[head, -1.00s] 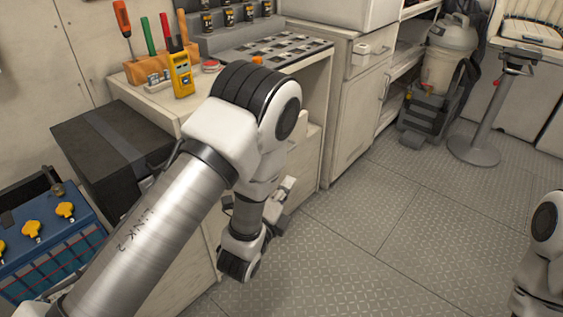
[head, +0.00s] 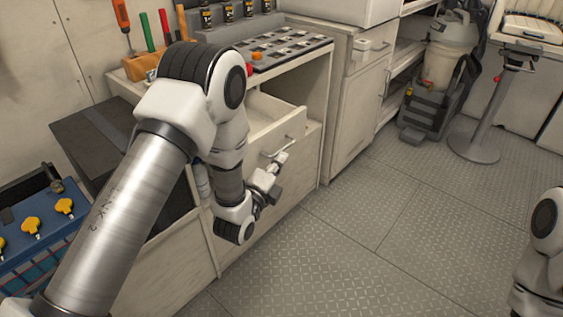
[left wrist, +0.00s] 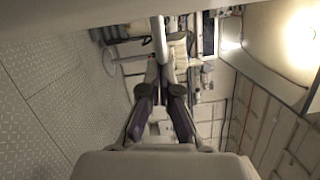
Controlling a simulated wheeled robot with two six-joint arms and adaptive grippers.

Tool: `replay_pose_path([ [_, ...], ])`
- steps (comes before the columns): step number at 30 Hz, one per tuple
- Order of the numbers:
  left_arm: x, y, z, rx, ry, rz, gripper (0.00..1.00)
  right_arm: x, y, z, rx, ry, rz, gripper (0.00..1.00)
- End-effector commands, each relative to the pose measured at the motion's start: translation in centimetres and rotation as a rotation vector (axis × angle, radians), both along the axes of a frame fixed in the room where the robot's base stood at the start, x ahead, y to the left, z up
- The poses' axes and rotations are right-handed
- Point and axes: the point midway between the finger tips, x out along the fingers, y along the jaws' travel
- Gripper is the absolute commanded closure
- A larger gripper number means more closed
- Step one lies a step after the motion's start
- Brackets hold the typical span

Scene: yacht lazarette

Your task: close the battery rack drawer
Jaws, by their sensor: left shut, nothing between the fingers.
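The pale drawer (head: 288,128) in the bench below the worktop stands pulled out, with its open top and inside partly visible. Its bar handle (head: 277,146) is on the front face. My left gripper (head: 281,161) is just in front of the drawer front, close below the handle; I cannot tell whether it touches. In the left wrist view its two dark fingers (left wrist: 160,85) are shut and empty, with a pale bar (left wrist: 158,38) beyond the tips. My left arm hides the drawer's left side. The right gripper is out of view.
A blue battery (head: 45,235) with yellow caps and a dark box (head: 85,140) stand at the left. The worktop holds a tool block (head: 140,66) and a slotted tray (head: 285,50). A vacuum (head: 440,75) and pedestal (head: 480,145) stand farther back. The floor (head: 360,240) is clear.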

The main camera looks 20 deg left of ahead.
Motion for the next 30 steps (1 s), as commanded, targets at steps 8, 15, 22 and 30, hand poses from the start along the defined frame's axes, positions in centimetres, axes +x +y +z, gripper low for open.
replay_pose_path([
  [8,1.4,4.1,0.1,-0.004,-0.003,0.008,1.0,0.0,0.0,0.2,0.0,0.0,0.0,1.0],
  [15,3.2,9.2,0.3,-0.001,-0.003,0.008,1.0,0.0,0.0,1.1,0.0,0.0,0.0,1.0],
  [22,4.7,13.2,0.2,0.0,-0.002,0.006,1.0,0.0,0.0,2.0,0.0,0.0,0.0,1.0],
  [30,5.5,15.3,0.1,0.001,0.0,0.002,1.0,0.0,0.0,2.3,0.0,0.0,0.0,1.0],
])
